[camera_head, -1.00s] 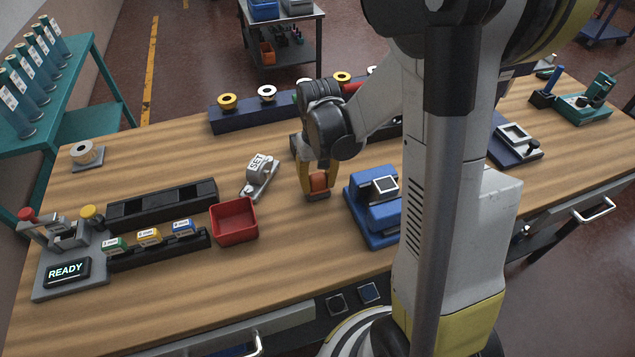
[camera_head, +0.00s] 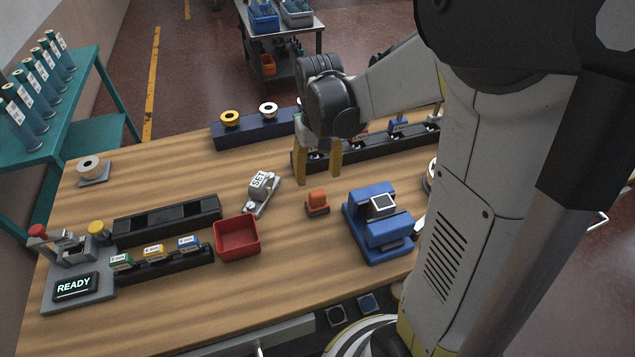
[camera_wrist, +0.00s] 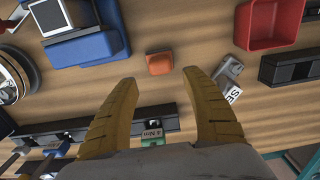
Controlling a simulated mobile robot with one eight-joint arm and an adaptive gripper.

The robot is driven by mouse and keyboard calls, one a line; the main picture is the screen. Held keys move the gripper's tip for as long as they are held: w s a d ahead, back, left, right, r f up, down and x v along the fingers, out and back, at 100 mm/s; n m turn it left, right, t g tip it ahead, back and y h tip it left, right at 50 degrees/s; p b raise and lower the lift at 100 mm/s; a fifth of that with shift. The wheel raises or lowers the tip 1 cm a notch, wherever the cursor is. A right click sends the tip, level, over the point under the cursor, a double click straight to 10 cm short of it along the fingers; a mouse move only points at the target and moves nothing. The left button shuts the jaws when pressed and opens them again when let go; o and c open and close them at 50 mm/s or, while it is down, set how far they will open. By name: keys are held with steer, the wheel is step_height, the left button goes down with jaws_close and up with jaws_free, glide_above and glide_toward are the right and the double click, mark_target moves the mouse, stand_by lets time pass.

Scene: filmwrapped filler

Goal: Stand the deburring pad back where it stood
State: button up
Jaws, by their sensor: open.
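The deburring pad appears to be the small orange block on a dark base (camera_head: 317,201), standing on the wooden table between the red bin and the blue fixture. It also shows in the wrist view as an orange block (camera_wrist: 160,64), apart from my fingers. My gripper (camera_head: 319,180) has two yellow fingers, spread open and empty, above and behind the block in the head view. In the wrist view the open fingers (camera_wrist: 163,82) have only table between them, with the block just beyond their tips.
A red bin (camera_head: 237,238) stands to the left and a blue fixture (camera_head: 377,228) to the right. A grey SET device (camera_head: 261,192) lies left of the block. A dark rack (camera_head: 380,146) stands behind.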

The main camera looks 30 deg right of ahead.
step_height(320, 180, up, 2)
steer(key=s+a+r+n+t, duration=0.2)
steer(key=s+a+r+t, duration=0.5)
steer(key=s+a+r, duration=0.2)
steer(key=shift+s+a, duration=0.2)
steer(key=shift+s, duration=0.3)
steer(key=shift+f, duration=0.1)
